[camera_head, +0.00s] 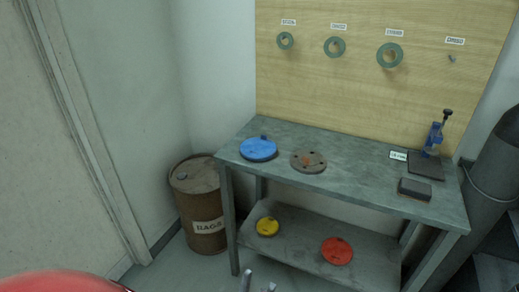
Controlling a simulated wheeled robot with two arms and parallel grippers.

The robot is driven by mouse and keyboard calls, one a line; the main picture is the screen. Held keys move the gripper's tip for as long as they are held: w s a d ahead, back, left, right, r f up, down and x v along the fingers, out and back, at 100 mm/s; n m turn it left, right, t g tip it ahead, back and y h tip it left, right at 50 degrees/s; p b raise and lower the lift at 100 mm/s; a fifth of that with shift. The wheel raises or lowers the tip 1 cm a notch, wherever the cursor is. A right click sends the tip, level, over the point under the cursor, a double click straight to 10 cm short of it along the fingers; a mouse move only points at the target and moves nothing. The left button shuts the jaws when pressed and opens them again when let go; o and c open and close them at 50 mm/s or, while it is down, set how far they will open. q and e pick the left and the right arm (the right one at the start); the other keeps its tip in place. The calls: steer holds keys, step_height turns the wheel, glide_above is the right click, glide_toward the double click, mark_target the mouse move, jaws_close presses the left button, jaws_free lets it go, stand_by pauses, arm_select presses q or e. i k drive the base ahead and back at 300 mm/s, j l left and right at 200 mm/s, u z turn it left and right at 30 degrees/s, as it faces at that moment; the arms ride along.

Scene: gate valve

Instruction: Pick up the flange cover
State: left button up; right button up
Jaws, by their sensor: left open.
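Three round covers with a small knob show in the head view. A blue cover (258,149) lies on the left of the bench top. A yellow cover (267,227) and a red cover (337,251) lie on the bench's lower shelf. I cannot tell from the picture which one is the flange cover. A grey-brown flange disc (308,161) with bolt holes lies right of the blue cover. My left gripper (259,284) shows only its fingertips at the bottom edge, apart and empty, in front of the bench. My right gripper is not in view.
The grey metal bench (355,178) stands against a wooden board (300,84) with hanging green rings. A blue press tool (432,138) and a dark block (415,189) occupy its right end. A rusty barrel (202,204) stands left; a grey cylinder (492,165) stands right.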

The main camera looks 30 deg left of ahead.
mark_target(261, 148)
steer(key=i+j+u, duration=0.1)
steer(key=u, duration=0.3)
steer(key=i+u, duration=0.25)
steer(key=u, duration=0.2)
steer(key=i+u, duration=0.15)
steer(key=u, duration=0.25)
